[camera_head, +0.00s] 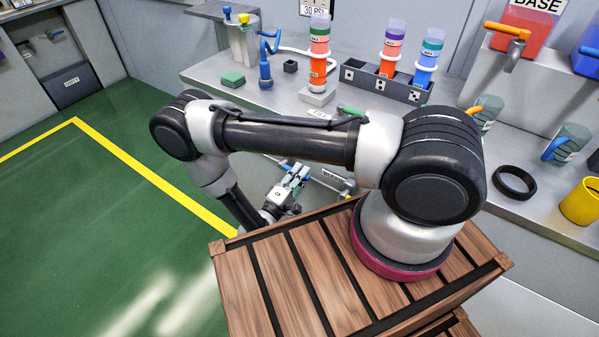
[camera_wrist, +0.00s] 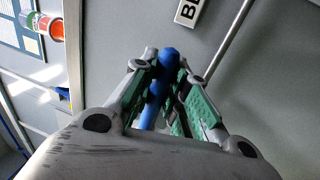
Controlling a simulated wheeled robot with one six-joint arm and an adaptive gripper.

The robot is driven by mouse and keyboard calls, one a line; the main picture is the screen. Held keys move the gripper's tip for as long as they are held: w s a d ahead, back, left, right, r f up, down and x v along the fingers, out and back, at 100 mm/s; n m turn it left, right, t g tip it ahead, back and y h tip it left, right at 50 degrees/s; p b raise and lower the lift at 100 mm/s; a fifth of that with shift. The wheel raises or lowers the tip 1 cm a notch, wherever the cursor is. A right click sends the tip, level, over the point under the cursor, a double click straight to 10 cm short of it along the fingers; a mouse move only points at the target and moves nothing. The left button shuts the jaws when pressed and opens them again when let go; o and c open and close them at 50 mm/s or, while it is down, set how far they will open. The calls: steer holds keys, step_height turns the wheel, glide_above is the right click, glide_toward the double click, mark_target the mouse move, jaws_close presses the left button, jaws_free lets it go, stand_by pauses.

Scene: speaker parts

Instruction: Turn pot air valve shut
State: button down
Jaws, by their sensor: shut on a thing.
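My gripper (camera_head: 294,178) is low in front of the bench's front face, beside the BLEED label (camera_head: 333,178). In the wrist view its green-padded fingers (camera_wrist: 164,84) are closed around a blue rod-like handle (camera_wrist: 168,58). The handle's far end shows between the fingertips; what it is fixed to is hidden. A metal pot (camera_head: 240,45) stands on the bench at the back left, with a blue knob (camera_head: 227,11) and a yellow knob (camera_head: 244,18) on top. I cannot tell from these views which part is its air valve.
The bench (camera_head: 225,65) carries a blue pump-like fitting (camera_head: 265,72), a green block (camera_head: 233,79) and coloured cartridges (camera_head: 319,45). A metal rod (camera_wrist: 232,42) runs near my fingers. Green floor at left is clear.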

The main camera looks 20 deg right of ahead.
steer(key=shift+f, duration=0.15)
stand_by(0.3)
steer(key=c, duration=1.4)
jaws_free()
